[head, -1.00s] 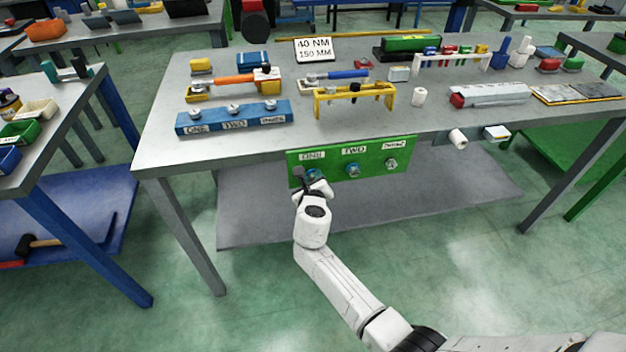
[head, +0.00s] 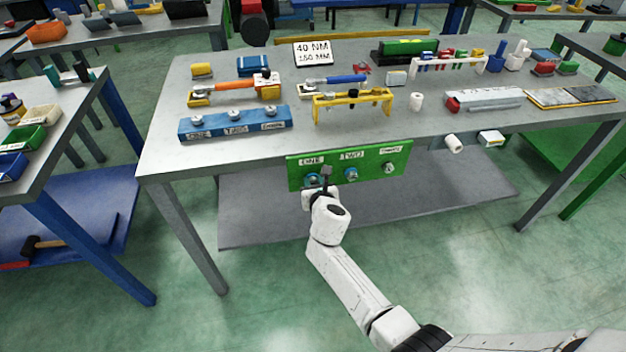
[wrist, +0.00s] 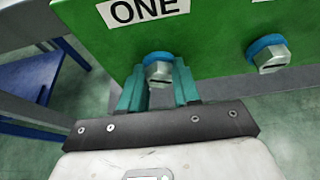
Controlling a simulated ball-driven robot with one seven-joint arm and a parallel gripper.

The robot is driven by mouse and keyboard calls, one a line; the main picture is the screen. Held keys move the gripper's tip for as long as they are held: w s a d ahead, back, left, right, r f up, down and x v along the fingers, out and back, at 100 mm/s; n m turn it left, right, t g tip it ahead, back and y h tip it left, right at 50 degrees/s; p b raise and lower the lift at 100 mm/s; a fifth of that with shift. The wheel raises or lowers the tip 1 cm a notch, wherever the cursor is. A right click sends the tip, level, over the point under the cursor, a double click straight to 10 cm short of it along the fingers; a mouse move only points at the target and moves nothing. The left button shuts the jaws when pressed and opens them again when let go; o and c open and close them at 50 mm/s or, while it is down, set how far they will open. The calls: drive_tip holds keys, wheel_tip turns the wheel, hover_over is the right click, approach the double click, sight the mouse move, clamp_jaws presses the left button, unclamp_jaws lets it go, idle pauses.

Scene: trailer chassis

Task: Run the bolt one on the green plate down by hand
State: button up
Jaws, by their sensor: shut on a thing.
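The green plate (head: 333,176) hangs upright at the front edge of the bench. It also fills the top of the wrist view (wrist: 220,45). Bolt one (wrist: 158,70) has a silver hex head with a blue ring behind it, under the label ONE. My gripper (wrist: 158,86) is shut on bolt one, with a teal finger on each side of the head. In the head view my gripper (head: 311,186) is at the plate's left end and partly hides the bolt. How deep the bolt sits cannot be told.
Bolt two (wrist: 270,58), also with a blue ring, is to the right, clear of my fingers. A third bolt (head: 389,168) sits at the plate's right end. A grey bench leg (head: 190,235) stands to the left, and a lower shelf (head: 260,215) lies below the plate.

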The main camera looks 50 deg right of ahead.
drive_tip(key=m, duration=0.1)
drive_tip(key=m+t+y+p, duration=0.1)
drive_tip(key=m, duration=0.1)
drive_tip(key=m+t+y, duration=0.1)
drive_tip(key=shift+s+d+f, duration=0.2)
drive_tip(key=shift+s, duration=0.05)
drive_tip(key=n+h+b, duration=0.3)
drive_tip(key=n+b, duration=0.1)
drive_tip(key=n, duration=0.6)
drive_tip(key=f+n+t+h+b, duration=0.1)
drive_tip(key=n+h+b, duration=0.2)
drive_tip(key=n, duration=0.8)
drive_tip(key=a+n+t+h+b, duration=0.1)
drive_tip(key=n+h+b, duration=0.3)
drive_tip(key=n, duration=0.6)
drive_tip(key=shift+w+f+n+b, duration=0.25)
drive_tip(key=shift+w+n+b, duration=0.05)
drive_tip(key=shift+b, duration=0.9)
